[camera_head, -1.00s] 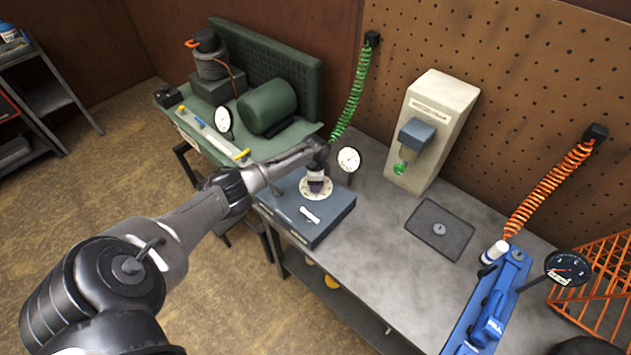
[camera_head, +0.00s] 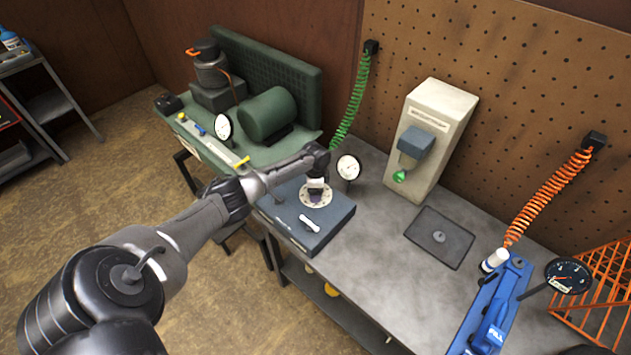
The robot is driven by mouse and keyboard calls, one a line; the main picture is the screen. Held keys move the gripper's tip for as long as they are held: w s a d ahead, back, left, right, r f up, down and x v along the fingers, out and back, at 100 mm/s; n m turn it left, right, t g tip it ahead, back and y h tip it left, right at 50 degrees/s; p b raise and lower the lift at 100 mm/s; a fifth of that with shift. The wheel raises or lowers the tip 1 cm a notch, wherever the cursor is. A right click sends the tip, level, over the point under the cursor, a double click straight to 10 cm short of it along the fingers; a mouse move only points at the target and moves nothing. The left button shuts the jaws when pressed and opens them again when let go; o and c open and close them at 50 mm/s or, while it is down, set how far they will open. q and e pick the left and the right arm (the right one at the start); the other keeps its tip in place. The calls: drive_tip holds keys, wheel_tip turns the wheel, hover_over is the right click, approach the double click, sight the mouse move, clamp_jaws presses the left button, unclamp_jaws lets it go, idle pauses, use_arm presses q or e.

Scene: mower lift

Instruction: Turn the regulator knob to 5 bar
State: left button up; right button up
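The regulator is a blue-grey box (camera_head: 330,229) on the left part of the grey workbench. A pale round dial ring (camera_head: 305,199) lies on its top. My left gripper (camera_head: 316,196) points down over the middle of this ring, at the knob's place. The knob is mostly hidden by the gripper, and I cannot tell whether the fingers are closed on it. A round white gauge (camera_head: 348,167) stands just behind the box; its reading is too small to make out. A small white lever (camera_head: 310,223) lies on the box's front part. My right gripper is not in view.
A green compressor (camera_head: 268,114) stands at the back left, with another white gauge (camera_head: 222,127). A beige dispenser (camera_head: 437,113), a dark pad (camera_head: 440,237) and a blue tool (camera_head: 490,310) with a black gauge (camera_head: 568,275) are to the right. Bare bench lies between.

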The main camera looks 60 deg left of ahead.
use_arm(q)
wheel_tip(320, 180, up, 14)
drive_tip(key=p, duration=0.1)
drive_tip(key=shift+f, duration=0.2)
idle(0.8)
